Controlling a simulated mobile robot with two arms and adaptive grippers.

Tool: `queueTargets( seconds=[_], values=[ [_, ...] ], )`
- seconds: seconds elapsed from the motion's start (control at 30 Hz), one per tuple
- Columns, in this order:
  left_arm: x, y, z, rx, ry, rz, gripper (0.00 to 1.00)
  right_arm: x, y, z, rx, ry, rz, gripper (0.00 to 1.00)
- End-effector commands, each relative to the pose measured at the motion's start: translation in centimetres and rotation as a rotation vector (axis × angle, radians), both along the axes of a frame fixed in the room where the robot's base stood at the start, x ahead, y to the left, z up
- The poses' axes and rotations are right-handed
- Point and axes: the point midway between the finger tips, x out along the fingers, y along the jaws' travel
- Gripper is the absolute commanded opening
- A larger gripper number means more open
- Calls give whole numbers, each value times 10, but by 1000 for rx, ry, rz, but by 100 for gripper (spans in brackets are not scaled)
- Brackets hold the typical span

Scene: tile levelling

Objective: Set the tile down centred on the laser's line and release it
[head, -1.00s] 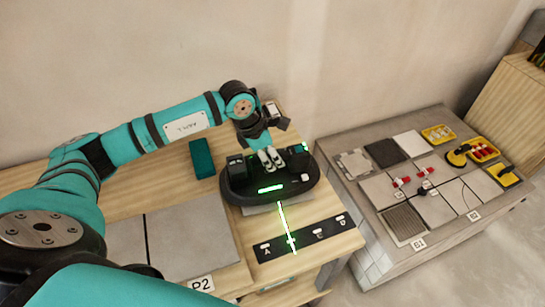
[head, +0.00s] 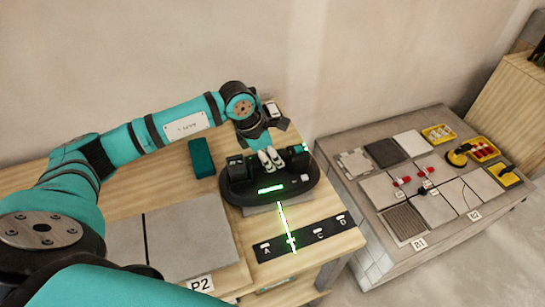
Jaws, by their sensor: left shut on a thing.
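My left gripper (head: 271,159) reaches down from the back and is shut on the upper middle of a black, rounded device (head: 236,190), between its two raised blocks. A green strip glows on the device's front. A grey tile (head: 262,209) shows only as a thin edge under the device; the rest is hidden, and I cannot tell whether it touches the table. A bright green laser line (head: 284,220) runs from the device's front edge across the table onto a dark strip (head: 333,232) marked A, C and D. My right gripper is not in view.
Large grey tiles (head: 187,240) lie on the wooden table (head: 170,193) at left, near a P2 label. A teal block (head: 201,158) lies behind them. A separate grey bench (head: 375,255) at right holds tile samples, yellow trays (head: 439,133) and small red-and-white parts.

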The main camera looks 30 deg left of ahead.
Motion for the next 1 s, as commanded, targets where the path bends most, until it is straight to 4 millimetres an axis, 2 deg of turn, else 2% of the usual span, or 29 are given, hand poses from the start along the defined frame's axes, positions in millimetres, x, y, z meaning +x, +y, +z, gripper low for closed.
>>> queueTargets(
  seconds=[0.23,0.27,0.47,0.77,0.87,1.0],
  values=[
    [2,-1,3,-3,-9,0,0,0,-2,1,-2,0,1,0],
    [2,-1,3,-3,-9,0,23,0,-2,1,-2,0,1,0],
    [1,0,2,-2,-5,0,48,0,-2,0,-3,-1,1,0],
    [-2,1,0,2,4,0,48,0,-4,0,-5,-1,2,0],
    [-2,4,10,1,0,0,48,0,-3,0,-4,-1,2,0],
    [-7,11,35,2,-3,1,48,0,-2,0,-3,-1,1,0]
  ],
)
